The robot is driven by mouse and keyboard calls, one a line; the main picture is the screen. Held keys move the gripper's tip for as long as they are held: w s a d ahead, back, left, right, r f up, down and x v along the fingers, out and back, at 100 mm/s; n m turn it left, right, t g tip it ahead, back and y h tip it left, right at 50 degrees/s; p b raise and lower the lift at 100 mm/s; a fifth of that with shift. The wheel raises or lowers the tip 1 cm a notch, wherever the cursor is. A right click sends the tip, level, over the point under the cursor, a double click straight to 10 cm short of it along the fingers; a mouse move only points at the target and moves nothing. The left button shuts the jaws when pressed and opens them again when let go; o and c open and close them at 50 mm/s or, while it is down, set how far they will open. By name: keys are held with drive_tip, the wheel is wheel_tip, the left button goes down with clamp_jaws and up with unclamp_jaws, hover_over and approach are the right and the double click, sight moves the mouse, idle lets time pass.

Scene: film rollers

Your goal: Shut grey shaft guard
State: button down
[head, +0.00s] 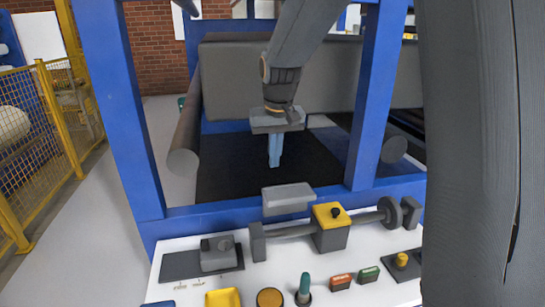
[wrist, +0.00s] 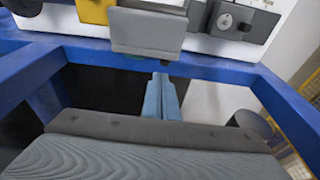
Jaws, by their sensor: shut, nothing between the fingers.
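The grey shaft guard (head: 288,198) is a small light-grey panel standing up behind the shaft (head: 285,232), at the blue frame's front rail. It looks raised, leaving the shaft's left part uncovered. In the wrist view the guard (wrist: 148,32) is at the top centre, its broad face towards the camera. My gripper (head: 275,165) has light-blue fingers pressed together with nothing between them. It points down behind the guard, on the far side of the rail, and looks apart from it. The fingertips also show just below the guard in the wrist view (wrist: 161,78).
A grey block with a yellow top (head: 330,214) and black knob sits on the shaft, right of the guard. Blue posts (head: 120,110) stand on both sides of my arm. The white panel (head: 200,282) carries a grey latch box (head: 219,253), buttons and a teal lever (head: 304,288).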

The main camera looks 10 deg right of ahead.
sight(273, 177)
drive_tip(key=p+x, duration=0.1)
drive_tip(key=x, duration=0.7)
drive_tip(key=shift+s, duration=0.1)
